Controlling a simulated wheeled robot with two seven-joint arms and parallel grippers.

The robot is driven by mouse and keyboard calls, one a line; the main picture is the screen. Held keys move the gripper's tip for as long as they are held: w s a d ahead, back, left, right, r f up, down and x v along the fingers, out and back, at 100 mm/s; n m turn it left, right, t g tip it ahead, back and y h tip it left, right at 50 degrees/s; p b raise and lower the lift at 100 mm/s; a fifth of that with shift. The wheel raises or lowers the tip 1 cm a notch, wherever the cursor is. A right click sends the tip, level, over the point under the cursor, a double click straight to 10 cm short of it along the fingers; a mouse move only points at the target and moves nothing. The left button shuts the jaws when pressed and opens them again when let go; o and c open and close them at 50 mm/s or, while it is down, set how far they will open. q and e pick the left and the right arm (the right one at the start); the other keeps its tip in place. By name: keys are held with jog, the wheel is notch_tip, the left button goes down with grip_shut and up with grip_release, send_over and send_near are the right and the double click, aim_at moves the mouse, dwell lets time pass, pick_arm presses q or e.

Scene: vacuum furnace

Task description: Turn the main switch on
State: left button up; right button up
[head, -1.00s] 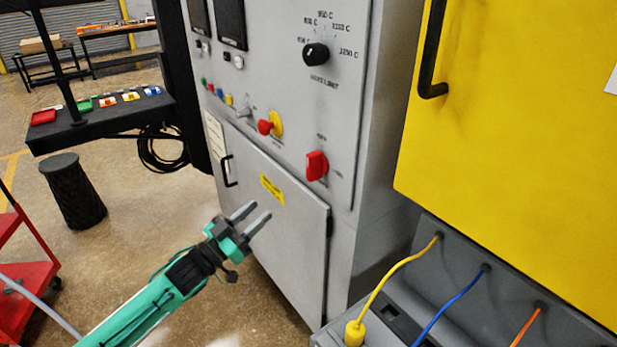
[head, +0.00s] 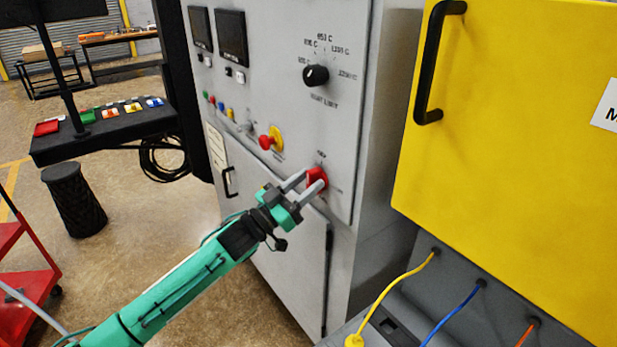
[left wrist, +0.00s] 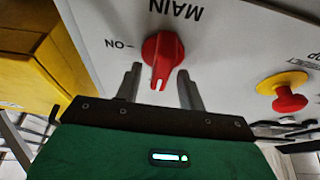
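The main switch is a red rotary knob (head: 316,176) low on the grey cabinet front. In the left wrist view the knob (left wrist: 162,52) sits below an upside-down "MAIN" label, with "ON" to its left. Its white mark points down in that picture, toward my gripper, not at "ON". My left gripper (head: 312,182) is at the knob, and its fingers partly cover it in the head view. In the left wrist view the fingers (left wrist: 160,78) are apart, one on each side of the knob's lower end, with gaps visible. My right gripper is out of view.
A red stop button on a yellow base (head: 271,140) is left of the switch. A black heat-limit dial (head: 316,75) is above. A yellow door (head: 510,130) with a black handle stands at right. Yellow, blue and orange cables lie below it.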

pick_arm(q)
jog(key=shift+w+d+r, duration=0.15)
jog(key=shift+w+d, duration=0.1)
jog(key=shift+d, duration=0.1)
jog(key=shift+c, duration=0.2)
grip_shut()
